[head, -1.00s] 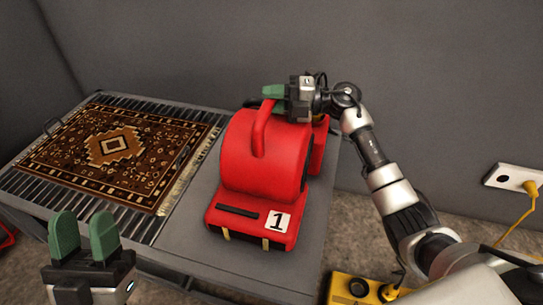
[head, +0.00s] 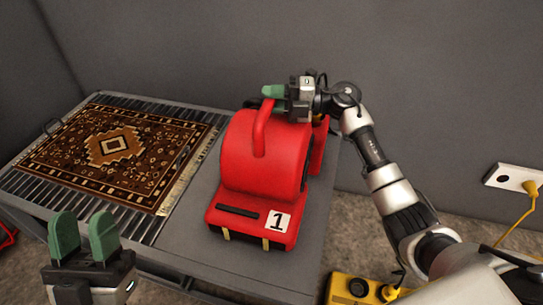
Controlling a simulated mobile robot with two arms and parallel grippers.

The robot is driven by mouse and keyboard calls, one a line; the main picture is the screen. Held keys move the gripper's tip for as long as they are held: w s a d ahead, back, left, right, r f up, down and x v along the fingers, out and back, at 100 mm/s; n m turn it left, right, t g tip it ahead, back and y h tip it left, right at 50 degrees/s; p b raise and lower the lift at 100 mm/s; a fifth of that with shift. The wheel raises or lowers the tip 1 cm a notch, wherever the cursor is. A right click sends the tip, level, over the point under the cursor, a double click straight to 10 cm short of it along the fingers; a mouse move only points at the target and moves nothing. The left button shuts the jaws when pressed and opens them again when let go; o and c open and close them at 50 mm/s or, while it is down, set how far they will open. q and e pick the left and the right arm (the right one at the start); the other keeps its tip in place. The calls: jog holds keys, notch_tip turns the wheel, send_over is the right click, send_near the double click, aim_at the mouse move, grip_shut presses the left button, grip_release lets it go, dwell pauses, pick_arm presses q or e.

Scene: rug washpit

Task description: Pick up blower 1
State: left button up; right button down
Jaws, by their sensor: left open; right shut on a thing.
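Blower 1 (head: 262,177) is a red machine with a white label bearing a black "1" on its front. It stands upright on the grey table, right of the rug. A red handle arches over its top. My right gripper (head: 274,92) is at the top rear of the blower, its green fingers shut on the upper end of the handle. My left gripper (head: 82,238) is open and empty at the lower left, in front of the table and apart from the blower.
A patterned brown rug (head: 112,150) lies on the slatted part of the grey table (head: 185,225). A yellow box (head: 352,290) sits on the floor at the lower right. A wall socket (head: 513,179) with a yellow cord is at the right. Grey walls stand behind the table.

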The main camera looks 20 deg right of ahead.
jog(key=shift+r, duration=0.5)
jog(key=shift+w+f, duration=0.1)
jog(key=shift+f, duration=0.05)
